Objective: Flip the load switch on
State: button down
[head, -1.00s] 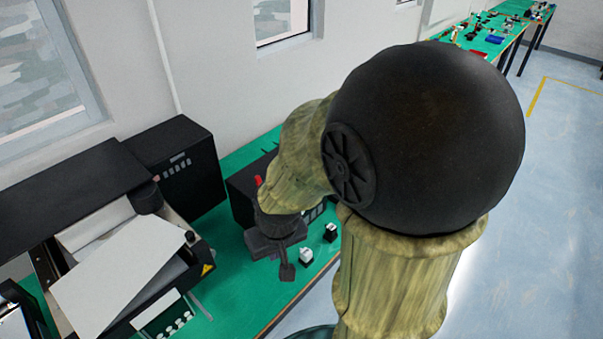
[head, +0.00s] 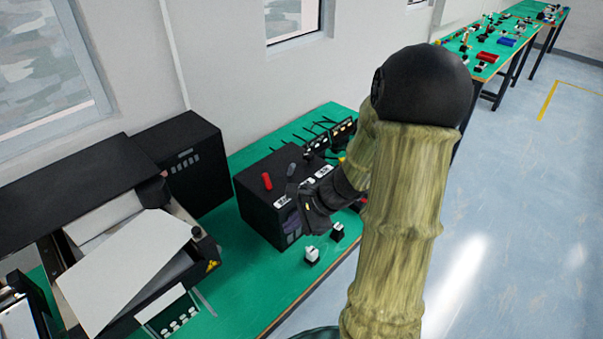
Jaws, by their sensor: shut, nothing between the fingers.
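My gripper (head: 291,174) is shut and empty. Its dark hand is at the box's right front edge, and its fingers appear to point up and left over the box top, right of the red lever. Whether they touch anything is unclear. The hand hides part of the box's front and right top.
A large black machine with a tilted white panel (head: 127,270) is at left.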

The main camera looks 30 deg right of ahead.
jog(key=w+d+m+t+h, duration=0.1)
jog(key=w+d+m+t, duration=0.2)
jog(key=d+m, duration=0.3)
jog(key=w+d+m+t+h, duration=0.1)
jog(key=w+d+m+t, duration=0.2)
jog(key=d+m, duration=0.4)
jog(key=d+t, duration=0.1)
jog(key=d, duration=0.2)
jog(key=shift+w+r+t, duration=0.2)
jog(key=shift+r+t, duration=0.15)
jog(key=shift+t, duration=0.05)
jog(key=p, duration=0.2)
send_near(293, 171)
jog(key=f, duration=0.3)
jog(key=shift+w+a+f, duration=0.1)
jog(key=shift+w+a, duration=0.15)
jog(key=shift+w, duration=0.15)
jog(key=w, duration=0.1)
jog(key=w+p, duration=0.1)
jog(key=w+a+r+p, duration=0.1)
jog(key=shift+w, duration=0.15)
jog(key=shift+w+a+f, duration=0.1)
jog(key=shift+w+a, duration=0.05)
jog(key=shift+w, duration=0.3)
jog(key=shift+s, duration=0.1)
jog(key=shift+s, duration=0.15)
